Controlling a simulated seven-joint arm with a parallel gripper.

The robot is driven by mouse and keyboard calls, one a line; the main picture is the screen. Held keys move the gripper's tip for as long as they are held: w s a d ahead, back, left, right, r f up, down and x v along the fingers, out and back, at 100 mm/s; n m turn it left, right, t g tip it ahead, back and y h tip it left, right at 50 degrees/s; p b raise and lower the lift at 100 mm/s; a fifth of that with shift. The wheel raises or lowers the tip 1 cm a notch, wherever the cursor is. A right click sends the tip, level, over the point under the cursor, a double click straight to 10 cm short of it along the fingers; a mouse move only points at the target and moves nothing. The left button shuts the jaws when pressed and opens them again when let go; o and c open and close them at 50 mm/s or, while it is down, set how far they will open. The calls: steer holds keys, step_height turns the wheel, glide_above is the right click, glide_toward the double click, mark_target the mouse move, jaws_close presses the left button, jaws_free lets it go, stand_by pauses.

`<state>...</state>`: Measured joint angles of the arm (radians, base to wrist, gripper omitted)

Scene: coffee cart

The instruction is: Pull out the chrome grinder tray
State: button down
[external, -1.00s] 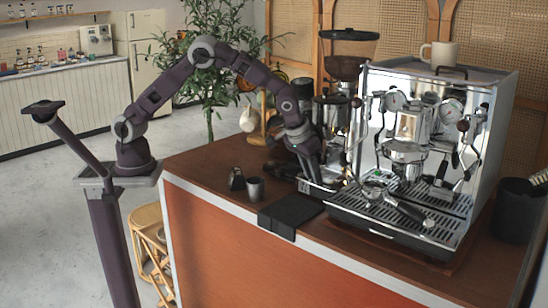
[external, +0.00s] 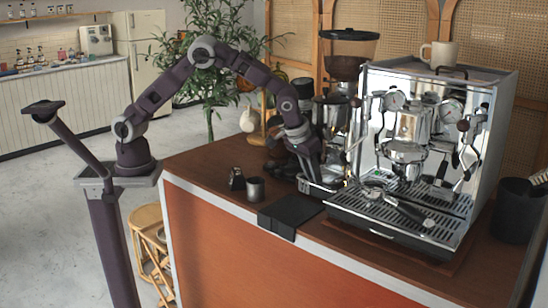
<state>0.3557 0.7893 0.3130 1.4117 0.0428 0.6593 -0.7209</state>
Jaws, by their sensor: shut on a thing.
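The chrome grinder tray (external: 318,188) sits low at the front of the coffee grinder (external: 345,70), just left of the espresso machine (external: 430,150). My gripper (external: 316,176) reaches down to the tray from the left and is shut on it. The fingertips are small and partly hidden against the chrome, so the exact grip point is hard to see. The tray lies flat at counter level; I cannot tell how far it is out from the grinder.
A black tamping mat (external: 293,210) lies at the counter edge in front of the tray. A small metal cup (external: 255,189) and a dark tamper (external: 237,179) stand to the left. A portafilter (external: 405,208) lies on the machine's drip tray. The wooden counter (external: 205,170) is clear at far left.

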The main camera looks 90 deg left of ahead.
steer(key=shift+d+r, duration=0.1)
steer(key=shift+d, duration=0.05)
steer(key=s+d, duration=0.5)
steer(key=shift+s+d, duration=0.15)
steer(key=shift+d, duration=0.05)
steer(key=c, duration=1.2)
jaws_free()
steer(key=shift+c, duration=0.2)
